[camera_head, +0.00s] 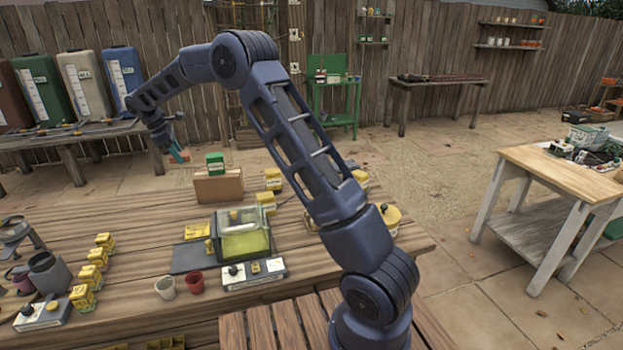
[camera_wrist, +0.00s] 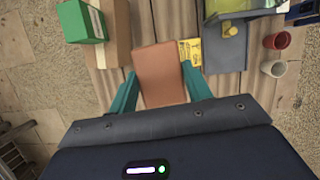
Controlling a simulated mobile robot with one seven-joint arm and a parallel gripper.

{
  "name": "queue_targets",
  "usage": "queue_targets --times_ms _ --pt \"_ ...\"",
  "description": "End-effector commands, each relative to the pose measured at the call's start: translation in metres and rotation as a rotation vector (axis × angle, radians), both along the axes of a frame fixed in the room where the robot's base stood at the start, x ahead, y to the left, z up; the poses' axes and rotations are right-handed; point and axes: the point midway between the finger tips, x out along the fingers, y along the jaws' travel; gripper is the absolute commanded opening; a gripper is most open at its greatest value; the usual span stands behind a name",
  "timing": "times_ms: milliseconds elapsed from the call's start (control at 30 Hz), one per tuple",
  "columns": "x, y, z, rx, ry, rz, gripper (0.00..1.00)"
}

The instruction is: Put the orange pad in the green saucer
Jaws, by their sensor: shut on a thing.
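The orange pad (camera_wrist: 160,73) is a flat orange-brown block between the two teal fingers of my gripper (camera_wrist: 161,88) in the wrist view. My gripper is shut on it and holds it above the far side of the wooden table (camera_head: 120,240). In the head view my gripper (camera_head: 177,150) is small, with the pad (camera_head: 186,156) just showing at its tips, left of the green box. I cannot make out a green saucer in either view.
A green box (camera_head: 215,163) stands on a cardboard box (camera_head: 218,186) near my gripper; the green box also shows in the wrist view (camera_wrist: 80,21). A clear-lidded case (camera_head: 243,236), a white cup (camera_head: 166,288), a red cup (camera_head: 195,282) and several yellow boxes (camera_head: 83,297) stand on the table.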

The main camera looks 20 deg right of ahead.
Motion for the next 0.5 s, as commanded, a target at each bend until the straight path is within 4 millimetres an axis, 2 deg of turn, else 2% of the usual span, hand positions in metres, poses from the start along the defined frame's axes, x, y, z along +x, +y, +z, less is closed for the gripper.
queue_targets --times_ms 33,200,500 --pt "0.015 -0.02 0.0 0.0 -0.001 -0.009 0.27" --pt "0.057 -0.082 0.0 0.003 -0.002 -0.018 0.27" --pt "0.116 -0.199 0.0 0.001 -0.005 -0.034 0.27"
